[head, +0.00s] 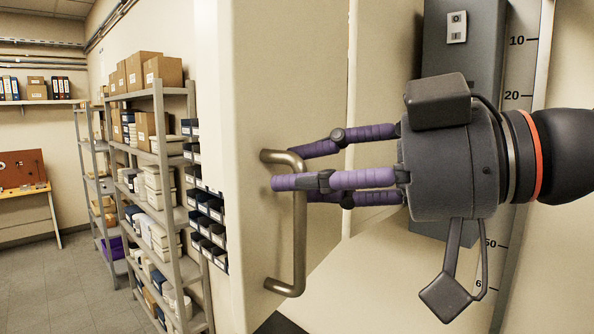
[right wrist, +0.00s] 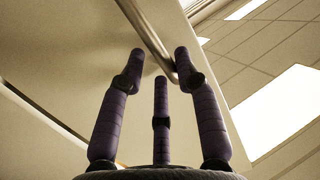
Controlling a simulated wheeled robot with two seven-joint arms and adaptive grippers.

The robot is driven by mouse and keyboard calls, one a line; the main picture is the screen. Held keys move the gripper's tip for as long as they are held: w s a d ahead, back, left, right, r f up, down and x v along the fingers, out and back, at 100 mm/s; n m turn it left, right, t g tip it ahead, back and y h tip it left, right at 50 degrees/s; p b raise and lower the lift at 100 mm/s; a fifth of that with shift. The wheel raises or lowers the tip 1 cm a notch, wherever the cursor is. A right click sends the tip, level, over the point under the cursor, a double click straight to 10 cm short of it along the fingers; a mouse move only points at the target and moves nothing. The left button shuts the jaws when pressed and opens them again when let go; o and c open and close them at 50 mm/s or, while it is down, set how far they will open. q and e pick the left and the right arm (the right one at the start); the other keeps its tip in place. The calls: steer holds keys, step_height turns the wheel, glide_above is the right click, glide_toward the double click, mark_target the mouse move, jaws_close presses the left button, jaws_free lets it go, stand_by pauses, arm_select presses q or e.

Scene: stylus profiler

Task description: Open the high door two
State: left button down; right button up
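The door (head: 265,80) is a tall cream panel, seen at a slant in the middle of the head view. It carries a brushed metal bar handle (head: 299,245) that runs up and down. My right gripper (head: 288,168) comes from the right, its three purple fingers at the handle's upper part. One finger crosses in front of the bar; the others lie partly behind it. In the right wrist view the handle (right wrist: 152,38) passes between the outer fingertips. The fingers are bent inward and apart; whether they press on the bar is unclear. My left gripper is not in view.
Right of the door are a grey housing (head: 462,75) with a switch plate (head: 457,27) and a numbered scale (head: 515,68). Metal shelves (head: 172,170) with boxes and bins stand to the left. The grey floor (head: 50,290) at far left is clear.

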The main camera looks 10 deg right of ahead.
steer(key=shift+v, duration=1.15)
steer(key=shift+w+f, duration=0.1)
steer(key=shift+f, duration=0.1)
